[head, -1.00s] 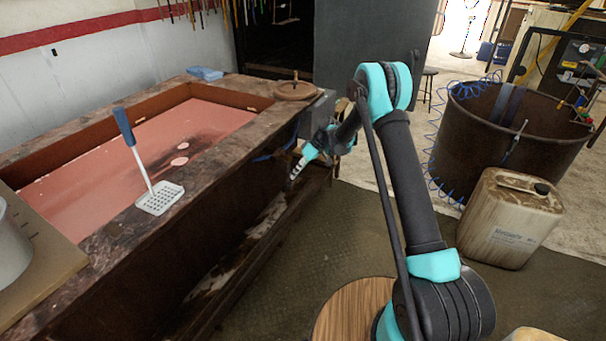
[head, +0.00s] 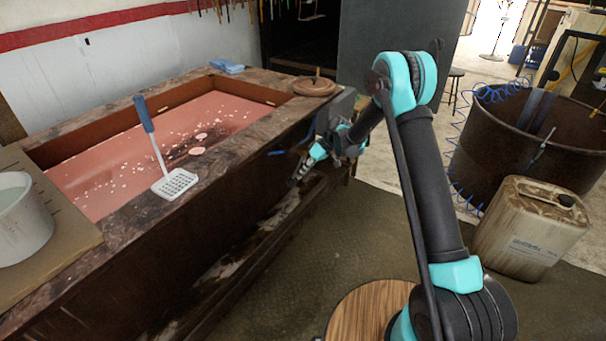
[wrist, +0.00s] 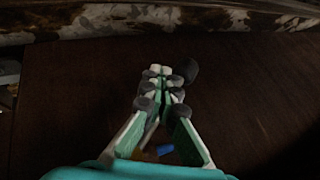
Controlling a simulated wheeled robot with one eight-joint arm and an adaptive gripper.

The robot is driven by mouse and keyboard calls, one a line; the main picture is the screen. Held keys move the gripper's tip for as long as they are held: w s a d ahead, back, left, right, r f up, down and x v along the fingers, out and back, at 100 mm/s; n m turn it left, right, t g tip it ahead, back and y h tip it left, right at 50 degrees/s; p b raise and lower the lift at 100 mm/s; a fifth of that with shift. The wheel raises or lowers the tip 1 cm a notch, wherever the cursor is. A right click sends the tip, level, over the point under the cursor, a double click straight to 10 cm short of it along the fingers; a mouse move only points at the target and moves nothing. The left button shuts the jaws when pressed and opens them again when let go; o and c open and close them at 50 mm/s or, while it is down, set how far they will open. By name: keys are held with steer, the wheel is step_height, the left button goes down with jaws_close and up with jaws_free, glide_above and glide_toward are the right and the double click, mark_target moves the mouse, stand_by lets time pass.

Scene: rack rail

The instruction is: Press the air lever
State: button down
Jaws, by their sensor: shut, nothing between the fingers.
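My gripper (head: 293,183) is low beside the dark front side of the trough (head: 130,262), its fingers shut together and empty. In the wrist view the closed fingertips (wrist: 160,70) point at a dark brown panel. A dark rounded knob (wrist: 191,70) shows just right of the fingertips; it may be the air lever's end, and I cannot tell if they touch.
A white perforated skimmer (head: 175,183) with a blue handle rests on the trough rim. A round wooden lid (head: 314,87) lies on the far corner. A dirty jerrycan (head: 530,228) and a large round tub (head: 490,150) stand right. Floor (head: 275,265) beside the trough is clear.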

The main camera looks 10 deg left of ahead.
steer(key=shift+s+a+r+g, duration=0.2)
steer(key=shift+s+r+g, duration=0.3)
steer(key=shift+r+g, duration=0.1)
steer(key=shift+s+a+r, duration=0.1)
steer(key=shift+s+r, duration=0.05)
steer(key=shift+s+a+r+m+g+y, duration=0.1)
steer(key=shift+s+r+m+g+y, duration=0.2)
steer(key=shift+r+g+y, duration=0.25)
steer(key=shift+s+r+m+g+y, duration=0.15)
steer(key=shift+r+m+g+y, duration=0.2)
steer(key=shift+g, duration=0.4)
stand_by(6.0)
